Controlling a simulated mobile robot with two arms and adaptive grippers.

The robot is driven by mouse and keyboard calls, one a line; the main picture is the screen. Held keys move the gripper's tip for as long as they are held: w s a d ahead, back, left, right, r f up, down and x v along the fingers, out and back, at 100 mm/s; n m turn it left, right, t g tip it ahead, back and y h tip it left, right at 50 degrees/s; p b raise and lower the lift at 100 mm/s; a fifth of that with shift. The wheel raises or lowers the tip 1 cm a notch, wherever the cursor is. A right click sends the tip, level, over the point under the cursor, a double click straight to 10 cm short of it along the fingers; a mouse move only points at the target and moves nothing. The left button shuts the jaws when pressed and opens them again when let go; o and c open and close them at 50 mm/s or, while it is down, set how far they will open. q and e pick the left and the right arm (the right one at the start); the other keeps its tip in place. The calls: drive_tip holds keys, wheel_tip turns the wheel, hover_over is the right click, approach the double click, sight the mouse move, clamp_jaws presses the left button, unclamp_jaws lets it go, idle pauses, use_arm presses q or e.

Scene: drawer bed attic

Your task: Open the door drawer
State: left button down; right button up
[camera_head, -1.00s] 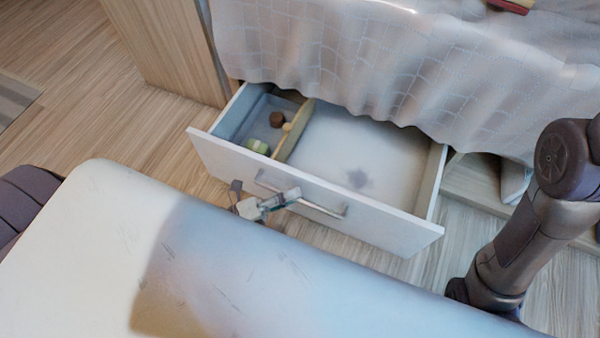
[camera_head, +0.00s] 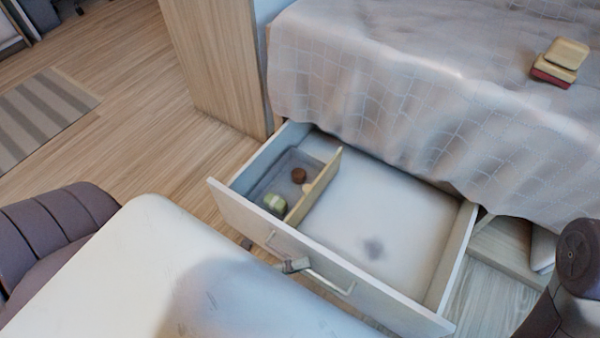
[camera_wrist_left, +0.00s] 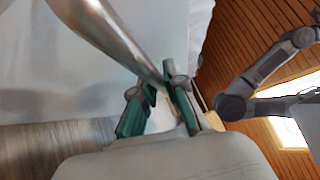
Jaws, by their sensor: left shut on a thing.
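The white drawer (camera_head: 385,210) under the bed stands pulled out, its inside in view from above. Its silver bar handle (camera_head: 325,279) is on the front panel. My left gripper (camera_head: 293,266) is at the handle, partly hidden behind the pale shape in the foreground. In the left wrist view, the handle (camera_wrist_left: 115,45) runs down into my left gripper (camera_wrist_left: 160,92), whose green-padded fingers are shut on it. My right arm is at the right edge in the head view, and its gripper is out of view.
The drawer holds a grey tray (camera_head: 290,157) with a brown round item (camera_head: 298,175) and green items (camera_head: 274,203), beside a wooden divider (camera_head: 315,187). A bed with a grey cover (camera_head: 400,85) overhangs the drawer. Bare floor (camera_head: 150,130) and a striped rug (camera_head: 45,115) lie left.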

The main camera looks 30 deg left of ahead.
use_arm(q)
drive_tip(key=c, duration=1.2)
unclamp_jaws()
drive_tip(key=shift+a, duration=0.1)
drive_tip(key=v, duration=1.2)
drive_tip(key=shift+r, duration=0.1)
